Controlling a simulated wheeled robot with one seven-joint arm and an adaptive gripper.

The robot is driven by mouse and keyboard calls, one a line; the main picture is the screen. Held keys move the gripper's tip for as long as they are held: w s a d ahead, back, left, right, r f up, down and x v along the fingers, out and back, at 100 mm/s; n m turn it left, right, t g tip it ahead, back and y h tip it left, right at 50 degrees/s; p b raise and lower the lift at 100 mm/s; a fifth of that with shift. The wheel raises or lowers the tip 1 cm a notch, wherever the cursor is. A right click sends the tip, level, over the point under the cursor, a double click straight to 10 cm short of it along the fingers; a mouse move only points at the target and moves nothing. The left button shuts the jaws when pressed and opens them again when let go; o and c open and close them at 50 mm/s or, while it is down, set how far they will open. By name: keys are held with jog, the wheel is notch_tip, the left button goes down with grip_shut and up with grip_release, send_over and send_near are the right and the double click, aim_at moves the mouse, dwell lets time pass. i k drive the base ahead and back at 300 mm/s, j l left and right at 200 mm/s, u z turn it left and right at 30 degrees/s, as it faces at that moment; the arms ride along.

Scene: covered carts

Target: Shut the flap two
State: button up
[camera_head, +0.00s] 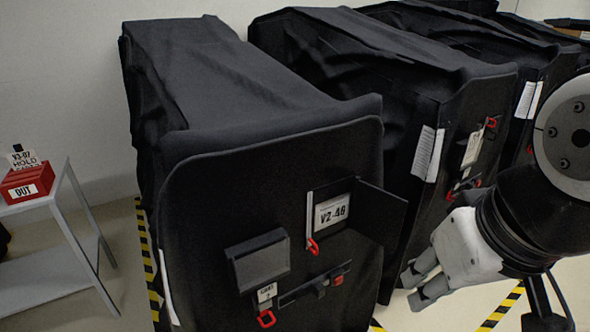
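The nearest cart (260,190) is covered in black cloth. On its front panel a dark flap (383,212) stands swung open to the right, jutting out from the panel. Beside it a white label reading V2-46 (331,210) is uncovered, with a red pull ring (313,246) at its lower left. No number marking the flap as two is readable on it. My gripper (408,291) is at the lower right, below and right of the flap and apart from it. Its two pale fingers point left with a gap between them, and they hold nothing visible.
A dark box-like holder (259,260), a small tag with a red ring (266,318) and a latch bar (316,288) sit lower on the panel. More covered carts (400,80) stand behind right. A shelf (75,220) with a red OUT box (27,184) is left. Striped tape marks the floor.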

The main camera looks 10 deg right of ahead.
aim_at(379, 215)
jog(key=u, duration=1.8)
jog(key=z, duration=1.3)
jog(key=i+l+z, duration=0.3)
jog(key=i+z, duration=0.35)
